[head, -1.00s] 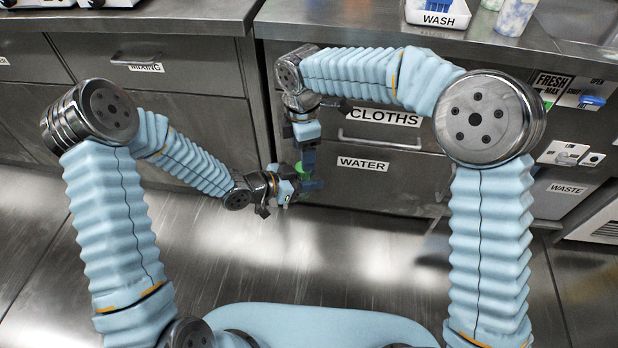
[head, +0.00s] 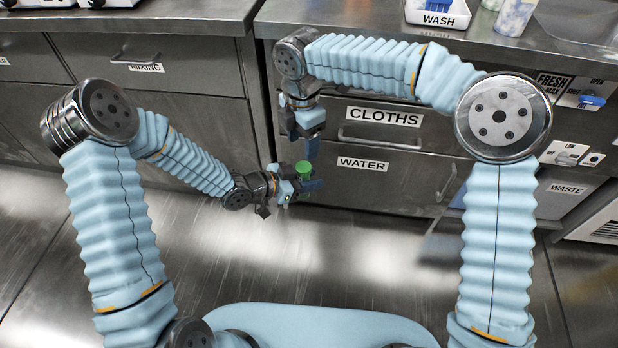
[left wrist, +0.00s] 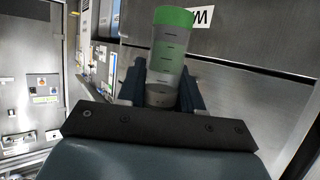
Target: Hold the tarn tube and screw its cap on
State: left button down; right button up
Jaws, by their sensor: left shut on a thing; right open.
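The tarn tube (left wrist: 168,60) is a clear, graduated tube standing upright in the left wrist view, held between the fingers of my left gripper (left wrist: 162,92). Its green cap (left wrist: 174,17) sits on its top; the cap also shows in the head view (head: 303,166). I cannot tell how tight the cap is. My left gripper (head: 298,187) is low in front of the drawers, shut on the tube. My right gripper (head: 303,145) is open and empty, a little above the cap and apart from it.
Behind the grippers are steel drawers labelled CLOTHS (head: 384,117) and WATER (head: 362,164). The counter (head: 400,42) above carries a white WASH tray (head: 438,18) and a cup (head: 514,16). A WASTE bin (head: 562,198) is at the right. The floor in front is clear.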

aim_at(303, 166)
notch_tip(303, 166, down, 8)
jog(key=shift+r, duration=0.2)
dwell(0.3)
jog(key=c, duration=1.1)
jog(key=shift+o, duration=0.2)
jog(key=m, duration=0.3)
jog(key=shift+m, duration=0.3)
jog(key=o, duration=1.2)
jog(key=shift+c, duration=0.2)
jog(key=shift+r, duration=0.1)
